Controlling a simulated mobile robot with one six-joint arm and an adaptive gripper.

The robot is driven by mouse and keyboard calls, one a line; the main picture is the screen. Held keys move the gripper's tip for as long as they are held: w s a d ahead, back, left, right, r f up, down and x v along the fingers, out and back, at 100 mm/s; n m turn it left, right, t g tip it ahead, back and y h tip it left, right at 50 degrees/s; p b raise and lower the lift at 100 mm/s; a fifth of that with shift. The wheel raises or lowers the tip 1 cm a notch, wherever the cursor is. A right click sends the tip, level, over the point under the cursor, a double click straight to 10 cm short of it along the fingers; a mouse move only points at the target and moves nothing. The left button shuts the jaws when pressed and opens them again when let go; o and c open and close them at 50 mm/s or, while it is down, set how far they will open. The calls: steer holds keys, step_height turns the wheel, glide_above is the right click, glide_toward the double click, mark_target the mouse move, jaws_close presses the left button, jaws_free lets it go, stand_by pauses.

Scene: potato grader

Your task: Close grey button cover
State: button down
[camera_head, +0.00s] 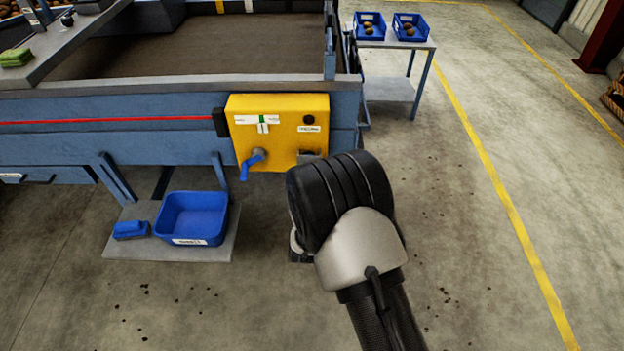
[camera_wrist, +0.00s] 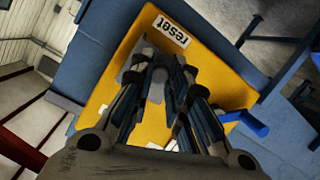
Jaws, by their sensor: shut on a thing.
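The yellow control box (camera_head: 278,118) is mounted on the blue side of the machine. The grey button cover (camera_head: 308,157) shows as a small grey piece low on the right of the box, just above my arm. In the wrist view the yellow box (camera_wrist: 215,77) fills the middle, with a "reset" label near the grey cover (camera_wrist: 127,76). My gripper (camera_wrist: 160,74) reaches to the box there, its fingers close together and shut on the cover. The fingers hide much of the cover, so its exact angle and the button are not clear. In the head view my arm hides the gripper.
A blue rotary handle (camera_head: 250,165) sticks out low on the box, left of the cover; it also shows in the wrist view (camera_wrist: 246,122). A blue tub (camera_head: 192,217) stands on a low shelf at left. The floor at right is clear.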

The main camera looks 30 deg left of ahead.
steer(key=shift+w+a+f+t+y, duration=0.15)
steer(key=shift+w+f+t+y, duration=0.15)
steer(key=shift+f+t, duration=0.2)
steer(key=shift+w+a+f+t+y, duration=0.1)
steer(key=shift+w+f+t+y, duration=0.05)
steer(key=shift+f+t+y, duration=0.3)
steer(key=shift+r, duration=0.1)
steer(key=c, duration=1.5)
jaws_free()
steer(key=shift+s, duration=0.1)
steer(key=v, duration=1.2)
